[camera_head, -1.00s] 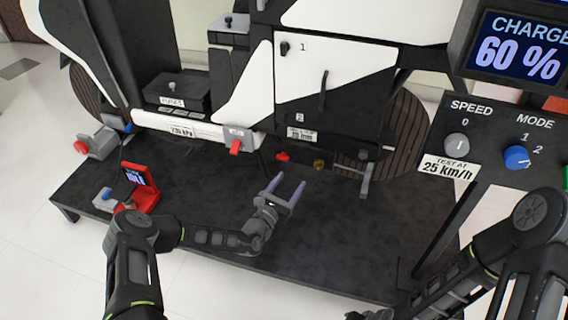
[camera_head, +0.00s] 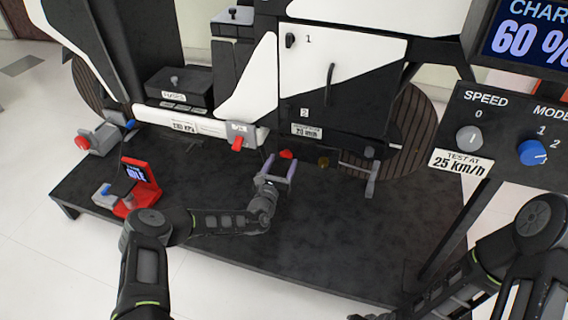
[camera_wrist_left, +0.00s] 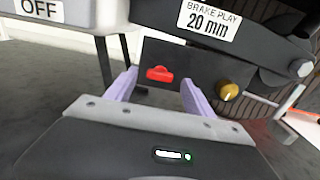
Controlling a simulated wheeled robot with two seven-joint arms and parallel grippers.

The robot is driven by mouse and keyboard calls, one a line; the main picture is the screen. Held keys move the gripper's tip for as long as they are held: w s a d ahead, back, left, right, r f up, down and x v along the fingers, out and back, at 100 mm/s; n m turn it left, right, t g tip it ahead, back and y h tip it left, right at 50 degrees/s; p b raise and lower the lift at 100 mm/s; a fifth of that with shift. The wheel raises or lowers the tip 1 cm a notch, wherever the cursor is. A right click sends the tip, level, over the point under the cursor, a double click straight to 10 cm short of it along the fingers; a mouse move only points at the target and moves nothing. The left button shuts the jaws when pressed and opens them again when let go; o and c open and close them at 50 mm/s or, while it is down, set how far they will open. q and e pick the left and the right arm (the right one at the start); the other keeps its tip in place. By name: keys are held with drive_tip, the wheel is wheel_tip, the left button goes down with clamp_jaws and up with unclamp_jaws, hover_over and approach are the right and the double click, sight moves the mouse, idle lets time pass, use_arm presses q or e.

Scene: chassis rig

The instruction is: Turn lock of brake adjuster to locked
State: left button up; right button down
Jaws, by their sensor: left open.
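The brake adjuster sits low on the rig under the label "BRAKE PLAY 20 mm" (camera_wrist_left: 208,18). It has a small red knob (camera_head: 286,154), which looks like the lock, and a brass knob (camera_head: 322,162) to its right. In the left wrist view the red knob (camera_wrist_left: 160,74) lies flat and wide on a dark plate, with the brass knob (camera_wrist_left: 229,91) at right. My left gripper (camera_head: 279,165) is open and empty, in front of the red knob. In the wrist view its fingers (camera_wrist_left: 157,92) frame the red knob without visible contact. My right gripper is mostly cut off at the bottom edge.
A red lever (camera_head: 238,143) hangs left of the adjuster. A grey lever (camera_head: 371,178) stands to the right. A red stand with a display (camera_head: 145,185) is on the black platform (camera_head: 330,230) at left. A control panel (camera_head: 505,140) is at right. The platform's front is clear.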

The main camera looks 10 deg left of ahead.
sight(287, 154)
use_arm(q)
drive_tip(key=shift+w+d+b, duration=0.1)
drive_tip(key=shift+w+b, duration=0.25)
drive_tip(key=shift+w, duration=0.8)
drive_tip(key=shift+c, duration=0.2)
clamp_jaws()
